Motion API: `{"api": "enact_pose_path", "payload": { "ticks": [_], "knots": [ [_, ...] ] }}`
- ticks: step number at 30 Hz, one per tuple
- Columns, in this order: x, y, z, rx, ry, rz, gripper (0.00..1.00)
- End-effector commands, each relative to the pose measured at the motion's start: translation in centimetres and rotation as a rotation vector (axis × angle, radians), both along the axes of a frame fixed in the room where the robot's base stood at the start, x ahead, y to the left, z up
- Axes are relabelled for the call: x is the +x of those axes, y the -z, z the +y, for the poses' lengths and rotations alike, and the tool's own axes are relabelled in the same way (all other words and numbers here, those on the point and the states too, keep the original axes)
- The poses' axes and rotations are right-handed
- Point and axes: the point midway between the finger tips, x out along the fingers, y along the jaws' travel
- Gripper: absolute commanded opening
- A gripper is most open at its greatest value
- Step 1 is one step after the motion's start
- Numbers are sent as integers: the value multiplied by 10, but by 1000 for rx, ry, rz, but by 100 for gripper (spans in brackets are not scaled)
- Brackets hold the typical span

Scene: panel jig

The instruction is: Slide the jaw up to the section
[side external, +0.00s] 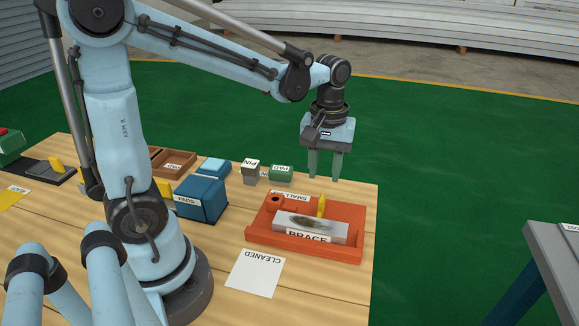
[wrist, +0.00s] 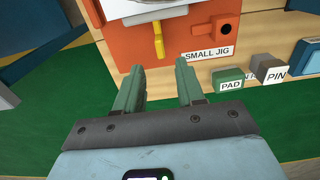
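The orange small jig (side external: 259,235) lies on the wooden table near its right edge; it also shows in the wrist view (wrist: 128,50). A grey section (side external: 338,232) labelled BRACE, with a dark smear on top, lies in it. A yellow handle (side external: 321,204) stands at the section's far side; in the wrist view the yellow handle (wrist: 158,38) is just beyond my fingertips. I cannot make out the jaw's faces or any gap to the section. My gripper (side external: 324,178) is open and empty, above and behind the jig, its two green fingers apart and pointing down.
A green PAD block (side external: 281,174) and a grey PIN block (side external: 250,175) stand behind the jig to the left. A blue PADS box (side external: 203,199) and a brown tray (side external: 176,163) are further left. A CLEANED sheet (side external: 256,273) lies in front. Green floor is beyond the table edge.

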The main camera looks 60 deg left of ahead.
Motion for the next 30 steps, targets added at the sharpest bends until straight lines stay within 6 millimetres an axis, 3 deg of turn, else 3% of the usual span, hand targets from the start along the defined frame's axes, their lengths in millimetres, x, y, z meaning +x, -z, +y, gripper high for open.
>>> {"api": "enact_pose_path", "payload": {
  "ticks": [9, 23, 30],
  "knots": [
    [0, -32, 0, 0, 0, 0, 38],
    [-1, -36, 0, 0, 5, -4, 38],
    [-17, -39, -8, 20, 177, -139, 38]
  ]
}}
